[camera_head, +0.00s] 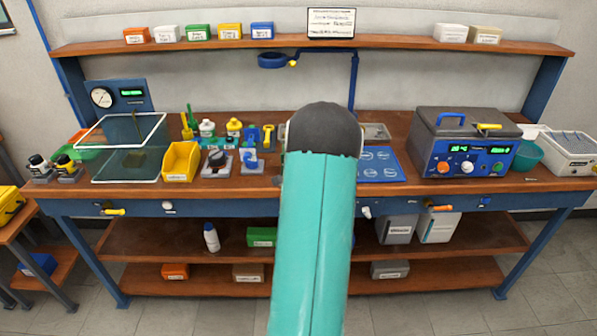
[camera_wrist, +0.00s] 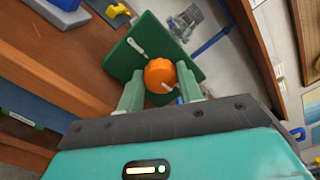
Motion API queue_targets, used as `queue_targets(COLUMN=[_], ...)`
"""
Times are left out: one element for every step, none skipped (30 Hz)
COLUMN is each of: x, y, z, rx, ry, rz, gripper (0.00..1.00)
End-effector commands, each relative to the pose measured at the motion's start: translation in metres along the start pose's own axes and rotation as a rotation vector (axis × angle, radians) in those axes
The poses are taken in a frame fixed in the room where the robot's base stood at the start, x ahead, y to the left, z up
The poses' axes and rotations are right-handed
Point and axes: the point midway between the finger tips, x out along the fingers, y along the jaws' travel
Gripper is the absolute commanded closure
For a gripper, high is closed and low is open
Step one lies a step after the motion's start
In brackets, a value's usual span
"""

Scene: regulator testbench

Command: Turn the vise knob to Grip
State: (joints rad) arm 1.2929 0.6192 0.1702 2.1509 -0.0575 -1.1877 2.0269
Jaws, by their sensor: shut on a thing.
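An orange round knob (camera_wrist: 160,76) sits on a dark green square plate (camera_wrist: 122,62) in the wrist view. My gripper (camera_wrist: 160,88) has its two pale green fingers on either side of the knob, shut on it. A short white mark (camera_wrist: 137,47) lies on the plate beyond the knob. A small white piece shows at the knob's lower right edge. No wording is readable there. In the head view my teal arm reaches to the middle of the bench and hides the gripper, the knob and the plate.
The wooden bench (camera_head: 395,190) holds a yellow bin (camera_head: 181,162) and small tools left of my arm. A blue mat (camera_head: 379,166) and a blue-grey box with knobs (camera_head: 466,145) stand to the right. A clear-sided case (camera_head: 128,146) is at the left.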

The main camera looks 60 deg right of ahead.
Motion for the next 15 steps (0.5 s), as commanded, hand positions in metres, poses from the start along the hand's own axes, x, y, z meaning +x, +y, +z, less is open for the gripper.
queue_targets(x=[-0.0006,-0.0006,-0.0006,-0.0006,-0.0006,-0.0006,-0.0006,-0.0006,-0.0006,-0.0006,-0.0006,-0.0006,-0.0006,-0.0006,-0.0006], y=[0.0009,0.001,0.001,0.0011,0.0011,0.0012,0.0012,0.0012,0.0012,0.0012,0.0012,0.0012,0.0012,0.0012,0.0013], z=[0.0003,0.0004,0.0006,0.0007,0.0008,0.0009,0.001,0.0011,0.0011,0.0011,0.0011,0.0012,0.0012,0.0012,0.0012], rx=[0.017,0.028,0.038,0.046,0.052,0.06,0.064,0.067,0.07,0.071,0.072,0.073,0.073,0.074,0.073], ry=[-0.001,-0.001,-0.001,-0.001,-0.002,-0.002,-0.002,-0.002,-0.002,-0.002,-0.002,-0.002,-0.002,-0.002,-0.002], rz=[0.002,0.002,0.002,0.002,0.002,0.003,0.003,0.003,0.003,0.003,0.003,0.003,0.003,0.003,0.003], gripper=[0.87,0.87,0.87,0.87,0.87,0.87,0.87,0.87,0.87,0.87,0.87,0.87,0.87,0.87,0.87])
